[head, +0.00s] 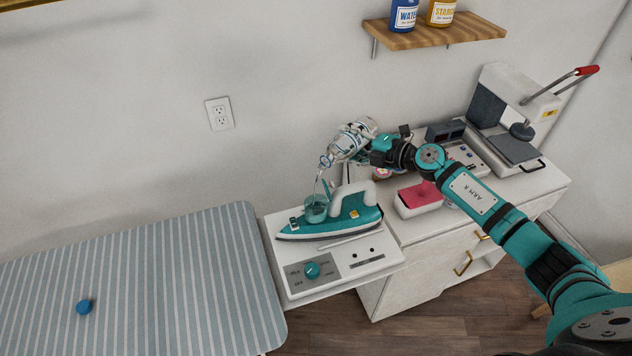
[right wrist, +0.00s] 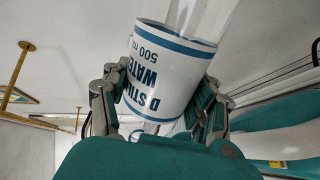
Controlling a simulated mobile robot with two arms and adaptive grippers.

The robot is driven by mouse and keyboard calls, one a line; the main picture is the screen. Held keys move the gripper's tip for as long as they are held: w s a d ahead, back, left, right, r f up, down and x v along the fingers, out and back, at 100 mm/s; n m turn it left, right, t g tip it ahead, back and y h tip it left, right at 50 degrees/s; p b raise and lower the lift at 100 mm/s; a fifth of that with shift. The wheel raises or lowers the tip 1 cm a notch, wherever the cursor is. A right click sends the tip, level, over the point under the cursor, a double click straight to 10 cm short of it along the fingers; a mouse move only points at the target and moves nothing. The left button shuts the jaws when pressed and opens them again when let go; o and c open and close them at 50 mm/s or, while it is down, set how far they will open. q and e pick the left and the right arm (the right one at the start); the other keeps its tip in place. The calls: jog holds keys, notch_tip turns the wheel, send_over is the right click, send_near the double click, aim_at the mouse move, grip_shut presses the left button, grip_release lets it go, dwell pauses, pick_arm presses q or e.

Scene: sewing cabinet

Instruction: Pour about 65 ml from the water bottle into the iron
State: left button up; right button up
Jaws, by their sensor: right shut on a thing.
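The clear water bottle (head: 352,139) with its white-and-blue label is tilted, its mouth down and to the left above the iron. A thin clear stream (head: 318,184) runs from its mouth to the small clear tank (head: 316,209) at the iron's front. The level in the tank is too small to read. The teal and white iron (head: 350,216) lies on the white control base. My right gripper (head: 376,148) is shut around the bottle; in the right wrist view its fingers (right wrist: 160,110) flank the label reading distilled water, 500 ml. My left gripper is out of view.
A blue cap (head: 83,307) lies on the striped ironing board (head: 170,290). A pink-topped white box (head: 418,199) and a heat press (head: 508,135) stand on the cabinet. A wall shelf (head: 435,36) above holds a blue and a yellow bottle.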

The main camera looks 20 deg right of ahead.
jog(key=shift+r, duration=0.15)
dwell(0.3)
notch_tip(320, 180, down, 4)
jog(key=m+y+b, duration=0.1)
jog(key=m+b, duration=0.1)
jog(key=b, duration=0.4)
jog(key=shift+d+r, duration=0.1)
jog(key=shift+d, duration=0.05)
jog(key=shift+w+r, duration=0.1)
jog(key=shift+w, duration=0.05)
jog(key=shift+r+m+g+p, duration=0.3)
jog(key=shift+m+p, duration=0.3)
jog(key=shift+p, duration=0.25)
jog(key=shift+s+a+m+y, duration=0.25)
jog(key=shift+m+y, duration=0.05)
jog(key=shift+y, duration=0.1)
jog(key=shift+f, duration=0.1)
jog(key=shift+w+f, duration=0.1)
